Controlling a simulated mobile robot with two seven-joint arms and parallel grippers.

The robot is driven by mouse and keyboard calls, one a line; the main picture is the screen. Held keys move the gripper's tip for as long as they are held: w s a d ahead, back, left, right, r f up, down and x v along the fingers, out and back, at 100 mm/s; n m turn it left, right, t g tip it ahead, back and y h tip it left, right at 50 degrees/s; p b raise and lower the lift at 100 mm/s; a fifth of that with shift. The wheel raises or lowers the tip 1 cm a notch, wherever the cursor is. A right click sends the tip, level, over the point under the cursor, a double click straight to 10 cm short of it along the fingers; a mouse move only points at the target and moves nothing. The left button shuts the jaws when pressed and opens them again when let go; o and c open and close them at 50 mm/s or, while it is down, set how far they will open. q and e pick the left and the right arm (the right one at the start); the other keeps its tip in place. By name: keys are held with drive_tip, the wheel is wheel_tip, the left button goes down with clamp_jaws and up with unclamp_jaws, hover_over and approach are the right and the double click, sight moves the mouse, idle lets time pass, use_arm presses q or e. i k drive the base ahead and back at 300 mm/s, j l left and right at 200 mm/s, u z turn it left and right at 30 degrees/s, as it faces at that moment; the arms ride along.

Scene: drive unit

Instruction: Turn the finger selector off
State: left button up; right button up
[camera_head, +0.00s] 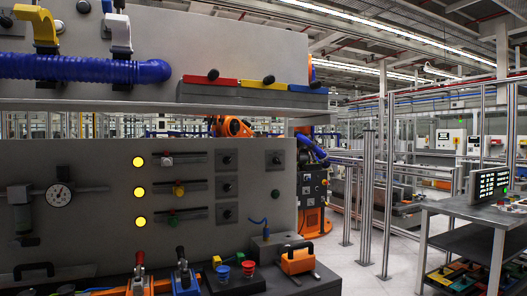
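A grey upright panel (100,231) fills the left half of the head view. Three dark rotary knobs on square plates stand in a column on its right part: the top knob (226,159), the middle knob (227,186) and the bottom knob (228,213). I cannot tell which control is the finger selector; the knob positions are too small to read. Neither of my grippers is in view.
Below the panel are levers (184,272), a blue push button (224,272), a red one (248,267) and an orange handled block (297,260). A shelf with coloured lids (267,84) overhangs the panel.

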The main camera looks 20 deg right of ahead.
sight(276, 160)
drive_tip(key=i+l, duration=0.2)
drive_tip(key=i+l+u, duration=0.1)
drive_tip(key=l, duration=0.3)
drive_tip(key=i+l+u, duration=0.1)
drive_tip(key=i+l, duration=0.3)
drive_tip(key=l, duration=0.25)
drive_tip(key=i+l+u, duration=0.1)
drive_tip(key=l, duration=0.25)
drive_tip(key=i+l, duration=0.25)
drive_tip(key=l+u, duration=0.05)
drive_tip(key=l, duration=0.05)
